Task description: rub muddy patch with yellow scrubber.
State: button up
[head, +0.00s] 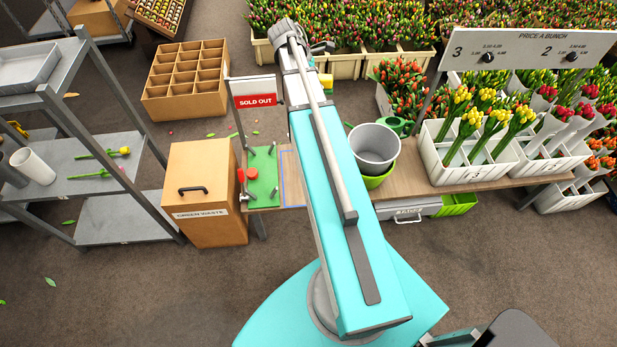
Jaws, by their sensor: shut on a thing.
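My turquoise arm runs up the middle of the head view, and its far end (303,40) is near the crates at the back. My gripper's fingers cannot be made out; they are hidden behind the arm. A small yellow block with a green edge (326,81), perhaps the yellow scrubber, shows just right of the arm. What holds or supports it is hidden. No muddy patch can be made out. The wooden bench (408,172) has a blue outline (289,178) at its left part, partly covered by my arm.
A grey bucket (374,146) stands right of the arm, with white tulip crates (455,173) farther right. A green board with pegs (262,178) and a SOLD OUT sign (254,93) are on the left. A green waste box (205,190) stands beside the bench. Grey shelves are far left.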

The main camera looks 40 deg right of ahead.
notch_tip(320, 180, down, 53)
jog(key=a+b, duration=0.3)
jog(key=b, duration=4.9)
jog(key=shift+w, duration=0.4)
jog(key=shift+r, duration=0.1)
